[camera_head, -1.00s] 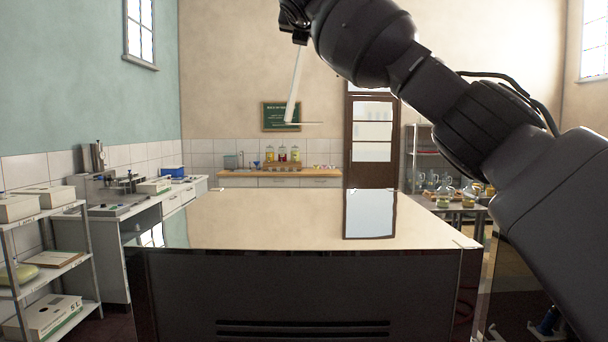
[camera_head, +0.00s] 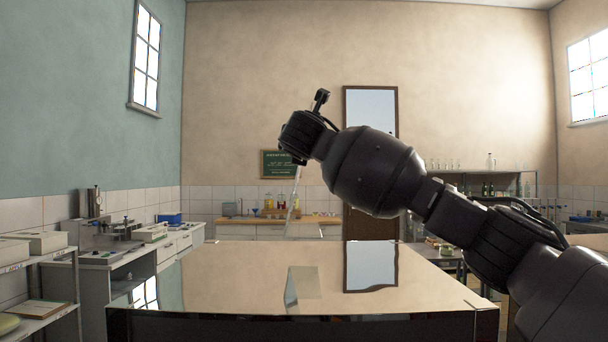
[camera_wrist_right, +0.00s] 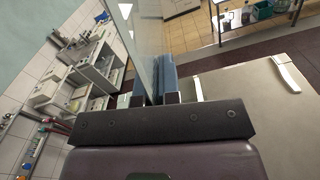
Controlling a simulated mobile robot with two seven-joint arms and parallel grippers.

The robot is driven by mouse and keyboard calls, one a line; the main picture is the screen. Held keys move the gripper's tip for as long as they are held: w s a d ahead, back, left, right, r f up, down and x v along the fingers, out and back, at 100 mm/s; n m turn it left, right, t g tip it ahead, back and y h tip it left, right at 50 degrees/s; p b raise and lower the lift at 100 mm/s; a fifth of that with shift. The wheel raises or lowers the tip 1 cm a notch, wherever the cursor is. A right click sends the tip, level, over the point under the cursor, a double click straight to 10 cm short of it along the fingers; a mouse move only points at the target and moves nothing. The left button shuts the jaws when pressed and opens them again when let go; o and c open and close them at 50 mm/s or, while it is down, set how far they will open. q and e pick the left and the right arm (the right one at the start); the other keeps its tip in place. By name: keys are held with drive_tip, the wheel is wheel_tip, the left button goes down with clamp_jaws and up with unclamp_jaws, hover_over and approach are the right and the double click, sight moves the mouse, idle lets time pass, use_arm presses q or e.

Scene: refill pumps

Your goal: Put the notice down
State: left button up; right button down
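The notice (camera_head: 293,208) is a thin clear panel with a flat, see-through foot at its lower end. It hangs slightly tilted from my right gripper (camera_head: 299,155), above the shiny worktop (camera_head: 225,280). Its reflection in the worktop is separate from it, so it looks clear of the surface. In the right wrist view the clear panel (camera_wrist_right: 148,45) stands between the two fingers of my right gripper (camera_wrist_right: 155,88), which are closed on it. Any print on the notice cannot be read. My left gripper is not in view.
The worktop is bare apart from reflections. A side counter (camera_head: 130,262) and shelf rack (camera_head: 45,285) stand at left. A wooden back counter (camera_head: 235,219) holds bottles, below a green board (camera_head: 277,164). A table with glassware is at right, partly behind my arm.

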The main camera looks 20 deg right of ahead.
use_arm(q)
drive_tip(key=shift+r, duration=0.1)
use_arm(e)
wheel_tip(320, 180, down, 6)
idle(0.4)
drive_tip(key=shift+f, duration=0.15)
drive_tip(key=c, duration=1.3)
unclamp_jaws()
use_arm(q)
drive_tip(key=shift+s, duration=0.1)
drive_tip(key=b, duration=0.1)
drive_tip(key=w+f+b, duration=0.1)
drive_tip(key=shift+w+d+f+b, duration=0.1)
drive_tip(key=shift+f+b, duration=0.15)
drive_tip(key=shift+b, duration=0.15)
use_arm(e)
drive_tip(key=v, duration=1.2)
drive_tip(key=shift+s, duration=0.1)
